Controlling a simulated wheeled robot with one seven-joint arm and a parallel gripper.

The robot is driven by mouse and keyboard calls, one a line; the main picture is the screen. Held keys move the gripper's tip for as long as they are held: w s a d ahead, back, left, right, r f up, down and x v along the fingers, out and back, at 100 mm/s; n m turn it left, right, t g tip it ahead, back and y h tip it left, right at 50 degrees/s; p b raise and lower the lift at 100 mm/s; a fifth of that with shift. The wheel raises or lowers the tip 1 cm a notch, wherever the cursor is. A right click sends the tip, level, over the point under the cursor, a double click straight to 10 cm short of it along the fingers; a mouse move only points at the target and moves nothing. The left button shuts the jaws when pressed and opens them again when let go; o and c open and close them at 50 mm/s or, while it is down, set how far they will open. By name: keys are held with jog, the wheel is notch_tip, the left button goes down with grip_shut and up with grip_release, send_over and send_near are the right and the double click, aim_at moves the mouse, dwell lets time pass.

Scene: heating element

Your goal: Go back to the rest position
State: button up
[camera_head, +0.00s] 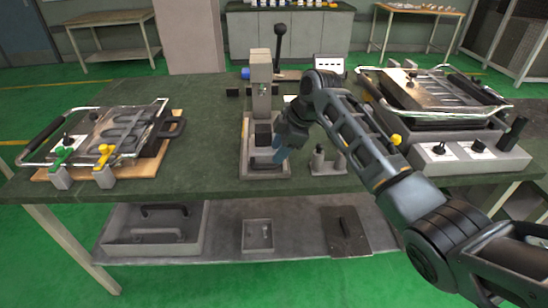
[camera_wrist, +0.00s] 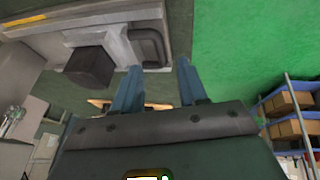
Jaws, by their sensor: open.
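My gripper (camera_head: 281,156) is at the front of the grey press (camera_head: 260,75) in the middle of the green table (camera_head: 205,135). In the wrist view its two blue fingers (camera_wrist: 158,68) stand apart with nothing between them. The press base with a black block (camera_wrist: 90,68) and a dark looped handle (camera_wrist: 148,46) lies just beyond the fingers. In the head view my gripper partly hides the right side of the press base. I cannot tell whether the fingers touch it.
A heating fixture with clear cover (camera_head: 120,130) and green and yellow clamps sits at the left. A larger grey unit (camera_head: 470,155) stands at the right, close to my forearm. A small metal stand (camera_head: 327,163) is beside my gripper. The left-centre tabletop is clear.

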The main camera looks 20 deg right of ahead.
jog(key=shift+v, duration=0.85)
jog(key=s+a+f+m+t+y, duration=0.1)
jog(key=s+a+f+m+t, duration=0.45)
jog(key=s+a+f, duration=0.8)
jog(key=s+f+m, duration=0.3)
jog(key=s+m, duration=0.1)
jog(key=s, duration=0.6)
jog(key=s+d+r+m+t+h, duration=0.2)
jog(key=s+d, duration=0.1)
jog(key=s, duration=0.6)
jog(key=s+d+r+m+t+h, duration=0.2)
jog(key=s+r, duration=0.1)
jog(key=s, duration=0.7)
jog(key=s+d+r+t, duration=0.1)
jog(key=s+d+r, duration=0.2)
jog(key=s+r, duration=0.3)
jog(key=s+d+r+m+t, duration=0.1)
jog(key=s+d+r, duration=0.1)
jog(key=s+r, duration=0.4)
notch_tip(320, 180, up, 3)
jog(key=shift+s+d+f+h, duration=0.1)
jog(key=shift+s+d+h, duration=0.2)
jog(key=shift+s+d, duration=0.1)
